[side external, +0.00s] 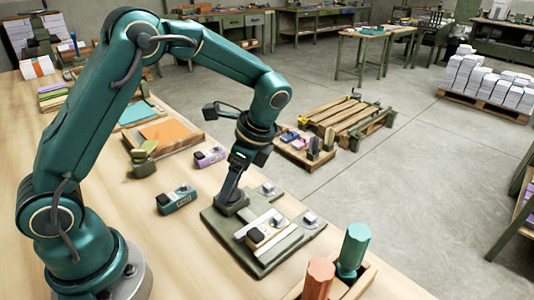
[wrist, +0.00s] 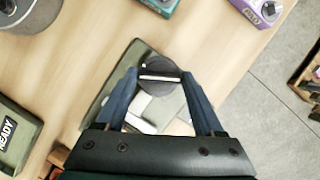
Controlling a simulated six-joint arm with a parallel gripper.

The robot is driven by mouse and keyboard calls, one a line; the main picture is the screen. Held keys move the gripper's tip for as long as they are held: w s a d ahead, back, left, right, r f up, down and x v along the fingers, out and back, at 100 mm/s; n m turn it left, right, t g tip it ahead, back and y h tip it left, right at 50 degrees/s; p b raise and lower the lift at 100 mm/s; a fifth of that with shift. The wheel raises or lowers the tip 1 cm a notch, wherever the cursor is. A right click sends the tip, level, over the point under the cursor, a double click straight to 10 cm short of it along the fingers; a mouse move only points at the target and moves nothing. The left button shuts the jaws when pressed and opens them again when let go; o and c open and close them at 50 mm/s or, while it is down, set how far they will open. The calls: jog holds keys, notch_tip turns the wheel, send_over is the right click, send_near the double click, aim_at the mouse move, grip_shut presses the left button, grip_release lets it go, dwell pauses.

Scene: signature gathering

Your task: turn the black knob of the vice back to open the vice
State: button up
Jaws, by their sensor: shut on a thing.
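The vice (side external: 262,258) is a flat grey-green plate with pale metal bars and small dark-topped fittings, lying on the wooden table. Its round black knob (side external: 231,208) is at the plate's left rear corner, mostly covered by my gripper (side external: 231,195). My gripper points down at the knob and is shut on it. In the wrist view the two blue fingers of my gripper (wrist: 160,77) stand on either side of the dark round knob (wrist: 157,88), which has a pale bar across its top. Parts of the vice (wrist: 121,78) behind the fingers are hidden.
A teal device (side external: 178,199) and a purple one (side external: 209,156) lie left of and behind the vice. Orange (side external: 318,278) and teal (side external: 353,250) hexagonal pieces stand upright in front right. A READY box (wrist: 14,140) shows at the wrist view's left. Bare table lies left of the vice.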

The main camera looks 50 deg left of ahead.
aim_at(240, 191)
jog(key=n+g, duration=0.1)
jog(key=n, duration=0.1)
jog(key=n+h, duration=0.1)
jog(key=n, duration=0.2)
jog(key=shift+w+a+n+g, duration=0.1)
jog(key=shift+n+g, duration=0.2)
jog(key=shift+g, duration=0.1)
jog(key=n+h, duration=0.1)
jog(key=n, duration=0.2)
jog(key=n+h, duration=0.1)
jog(key=n, duration=0.2)
jog(key=shift+a+g+h, duration=0.15)
jog(key=shift+g+h, duration=0.15)
jog(key=shift+h, duration=0.1)
jog(key=o, duration=1.4)
jog(key=shift+w+r, duration=0.1)
jog(key=shift+v, duration=2.15)
jog(key=shift+r, duration=0.3)
